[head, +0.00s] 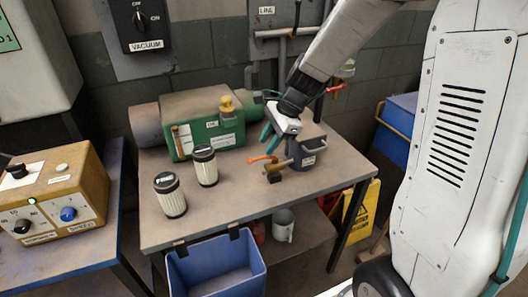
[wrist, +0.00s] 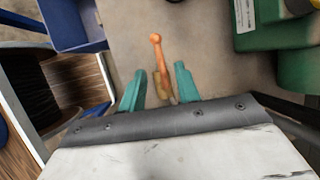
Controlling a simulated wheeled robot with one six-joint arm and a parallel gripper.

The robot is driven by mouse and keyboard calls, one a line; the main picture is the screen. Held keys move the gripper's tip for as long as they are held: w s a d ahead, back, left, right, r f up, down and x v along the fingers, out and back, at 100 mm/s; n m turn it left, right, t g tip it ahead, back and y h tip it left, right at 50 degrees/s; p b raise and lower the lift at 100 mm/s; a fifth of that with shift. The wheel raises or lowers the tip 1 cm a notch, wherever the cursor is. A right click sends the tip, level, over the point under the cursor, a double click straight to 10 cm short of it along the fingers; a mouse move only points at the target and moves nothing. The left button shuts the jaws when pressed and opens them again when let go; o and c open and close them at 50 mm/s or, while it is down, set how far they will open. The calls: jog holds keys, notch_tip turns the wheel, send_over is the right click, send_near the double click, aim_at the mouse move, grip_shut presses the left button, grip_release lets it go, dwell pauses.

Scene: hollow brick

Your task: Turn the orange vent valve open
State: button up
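The orange vent valve handle (head: 262,158) is a short lever with a rounded end, on a small brass-coloured body beside a grey canister (head: 308,152) on the workbench (head: 235,200). My gripper (head: 271,137) hangs above the valve in the head view, pointing down, with clear space under its teal fingers. In the wrist view my gripper (wrist: 160,85) is open and empty, one finger on each side of the line to the handle (wrist: 156,50). The handle points away from the gripper there. The lower part of the valve is partly hidden by the gripper body.
Two white filters with black caps (head: 171,195) (head: 205,166) stand left of the valve. A green pump box (head: 203,122) with a yellow knob is behind. A blue bin (head: 218,268) hangs at the bench's front edge. The bench front between filters and valve is clear.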

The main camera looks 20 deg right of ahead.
aim_at(259, 158)
jog(key=x, duration=0.5)
jog(key=shift+a+f, duration=0.1)
jog(key=shift+f, duration=0.05)
